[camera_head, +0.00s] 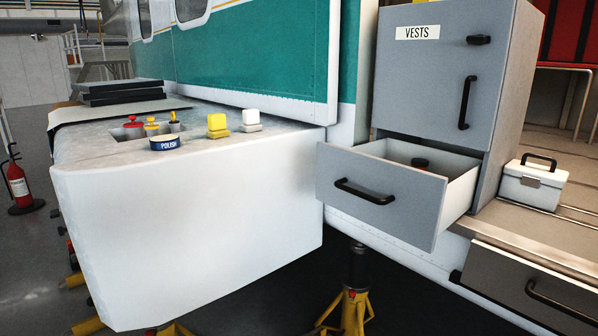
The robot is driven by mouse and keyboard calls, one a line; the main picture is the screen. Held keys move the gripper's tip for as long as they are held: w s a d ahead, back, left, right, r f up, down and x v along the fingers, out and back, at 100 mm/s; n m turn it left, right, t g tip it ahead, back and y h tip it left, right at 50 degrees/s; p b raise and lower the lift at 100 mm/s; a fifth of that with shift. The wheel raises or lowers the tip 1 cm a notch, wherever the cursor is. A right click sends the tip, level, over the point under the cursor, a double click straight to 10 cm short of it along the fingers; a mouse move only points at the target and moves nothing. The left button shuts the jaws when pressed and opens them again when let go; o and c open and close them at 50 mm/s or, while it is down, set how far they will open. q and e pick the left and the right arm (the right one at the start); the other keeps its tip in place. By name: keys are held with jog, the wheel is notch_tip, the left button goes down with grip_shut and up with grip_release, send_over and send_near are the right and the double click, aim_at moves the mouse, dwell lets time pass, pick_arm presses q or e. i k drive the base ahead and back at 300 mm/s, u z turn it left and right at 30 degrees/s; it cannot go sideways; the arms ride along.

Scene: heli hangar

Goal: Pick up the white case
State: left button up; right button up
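The white case (533,183) has a black handle on top and a grey latch on its front. It stands upright on the wooden floor ledge at the right, beside the grey cabinet. Neither of my grippers shows in the head view, and nothing touches the case.
The grey cabinet (437,80) labelled VESTS has an open drawer (380,190) jutting out left of the case, with a dark object (419,162) inside. A lower drawer (530,290) lies below the ledge. A white worktop (190,200) holds a POLISH tin (165,144) and small blocks.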

aim_at(523, 182)
jog(key=z, duration=1.25)
